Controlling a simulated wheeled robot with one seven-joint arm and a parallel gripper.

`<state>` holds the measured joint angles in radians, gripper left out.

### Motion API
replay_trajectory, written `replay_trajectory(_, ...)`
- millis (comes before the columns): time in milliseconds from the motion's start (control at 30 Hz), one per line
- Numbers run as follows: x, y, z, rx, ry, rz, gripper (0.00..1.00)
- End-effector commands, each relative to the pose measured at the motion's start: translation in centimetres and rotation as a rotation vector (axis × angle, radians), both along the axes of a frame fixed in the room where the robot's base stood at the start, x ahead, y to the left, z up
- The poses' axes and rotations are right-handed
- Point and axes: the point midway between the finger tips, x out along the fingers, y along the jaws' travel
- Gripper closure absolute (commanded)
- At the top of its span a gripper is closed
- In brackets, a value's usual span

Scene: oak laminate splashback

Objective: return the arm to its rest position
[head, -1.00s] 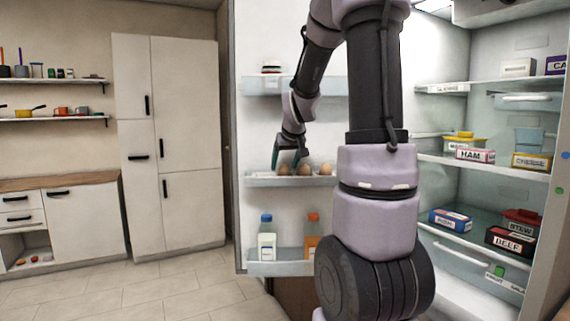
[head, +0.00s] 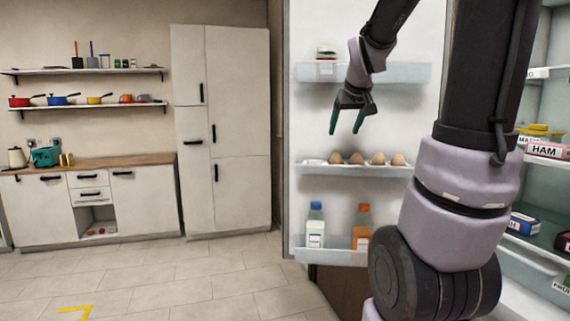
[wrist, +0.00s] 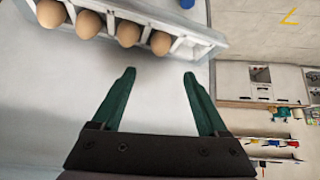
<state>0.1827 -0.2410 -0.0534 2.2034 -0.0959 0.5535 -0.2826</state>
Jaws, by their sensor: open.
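My gripper (head: 347,121) hangs open and empty in front of the open fridge door, above the egg rack and below the upper door shelf. Its two green fingers are spread and point down. In the wrist view my gripper (wrist: 158,85) has nothing between its fingers. The egg rack (head: 325,171) holds several brown eggs (head: 377,159) in a row. In the wrist view the eggs (wrist: 128,33) sit apart from the fingertips. My arm stretches from the right of the head view and hides part of the fridge.
The upper door shelf (head: 390,72) holds a small jar (head: 326,60). The lower door shelf (head: 335,256) holds a blue-capped bottle (head: 315,227) and an orange bottle (head: 361,230). Fridge shelves with a HAM box (head: 546,150) are at right. The tiled floor (head: 190,285) is clear at left.

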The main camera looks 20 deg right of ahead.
Motion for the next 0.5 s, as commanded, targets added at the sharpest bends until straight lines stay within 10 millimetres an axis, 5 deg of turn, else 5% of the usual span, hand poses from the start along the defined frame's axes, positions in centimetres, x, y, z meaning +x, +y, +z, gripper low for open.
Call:
replay_trajectory(167, -1.8, 1.7, 0.4, 0.041, -0.002, -0.006, 0.23)
replay_trajectory(500, -14.7, 11.4, 0.0, 0.327, 0.041, -0.060, 0.23)
